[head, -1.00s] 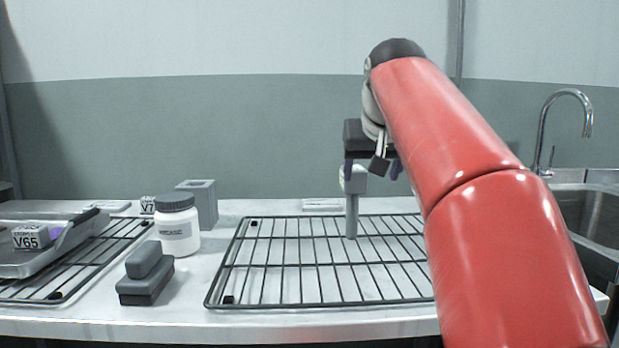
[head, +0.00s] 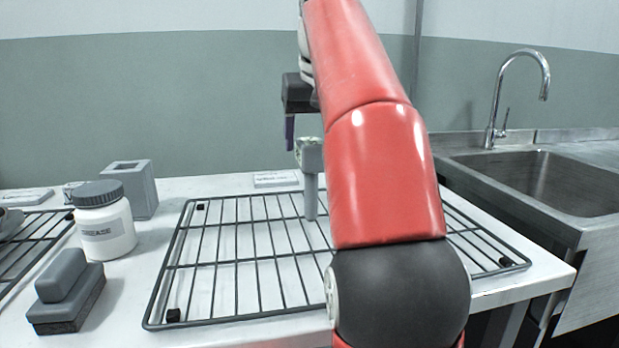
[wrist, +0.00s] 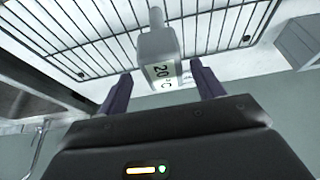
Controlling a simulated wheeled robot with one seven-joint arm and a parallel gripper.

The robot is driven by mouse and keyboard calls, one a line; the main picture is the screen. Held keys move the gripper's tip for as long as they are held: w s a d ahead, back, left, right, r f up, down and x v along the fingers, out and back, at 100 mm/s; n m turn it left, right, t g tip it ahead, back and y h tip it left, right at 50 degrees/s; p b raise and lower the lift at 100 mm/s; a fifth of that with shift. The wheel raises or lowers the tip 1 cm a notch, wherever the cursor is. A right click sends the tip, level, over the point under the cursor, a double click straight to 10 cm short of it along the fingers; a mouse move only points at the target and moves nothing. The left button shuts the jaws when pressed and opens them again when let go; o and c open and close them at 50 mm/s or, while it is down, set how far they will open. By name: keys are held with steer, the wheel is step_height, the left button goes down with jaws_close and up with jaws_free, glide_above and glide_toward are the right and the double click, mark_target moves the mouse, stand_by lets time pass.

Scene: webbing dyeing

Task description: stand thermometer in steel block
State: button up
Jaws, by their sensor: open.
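The thermometer (head: 310,156) has a pale grey head and a stem running down to the wire rack. It looks upright; what holds it up I cannot tell. In the wrist view its display (wrist: 162,70) reads 20 °C. My gripper (wrist: 160,83) is open, with one dark purple finger on each side of the thermometer's head and visible gaps between. In the head view my arm hides part of the gripper. The likely steel block (head: 143,190), a grey upright block with a square hole in its top, stands at the left behind the white jar, apart from my gripper.
The wire rack (head: 186,262) covers the middle of the white bench. A white jar (head: 105,235) with a grey lid and a grey brush-like block (head: 65,290) stand to its left. A label plate (head: 276,179) lies behind it. A sink (head: 540,180) with a tap is at the right.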

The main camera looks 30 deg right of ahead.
mark_target(310, 159)
steer(key=b+x, duration=0.1)
steer(key=x, duration=0.1)
steer(key=b+x, duration=0.1)
steer(key=x, duration=0.1)
steer(key=shift+s+a+f, duration=0.15)
steer(key=shift+s+a, duration=0.05)
steer(key=shift+a, duration=0.05)
steer(key=shift+w+d+f, duration=0.1)
steer(key=shift+w+f, duration=0.15)
steer(key=shift+f, duration=0.2)
steer(key=shift+c, duration=0.5)
steer(key=c, duration=1.3)
steer(key=shift+o, duration=0.2)
steer(key=shift+r, duration=0.1)
